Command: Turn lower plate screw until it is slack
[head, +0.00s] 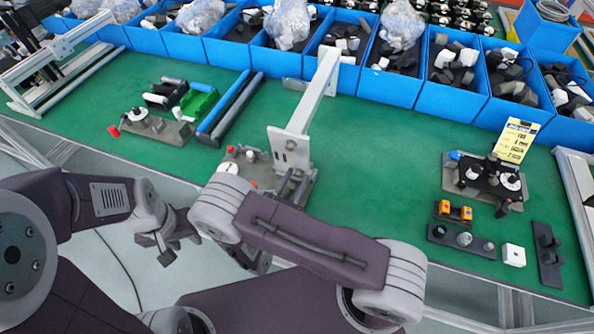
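No single screw can be made out as the lower plate screw at this size. A grey plate fixture (235,172) with a red knob and a tall pale bracket (300,115) stands at the middle front of the green table. Its front part is hidden behind my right arm. My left gripper (164,250) hangs in front of the table edge, apart from the fixtures; its finger opening is unclear. My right gripper (257,262) is mostly hidden below my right forearm, and its fingers cannot be made out.
A second plate fixture (160,129) with a red knob stands at left, near a green holder (200,101) and blue rails (222,108). A black fixture (487,182) and small blocks stand at right. Blue bins (386,91) line the back. Green table surface (385,165) is clear between.

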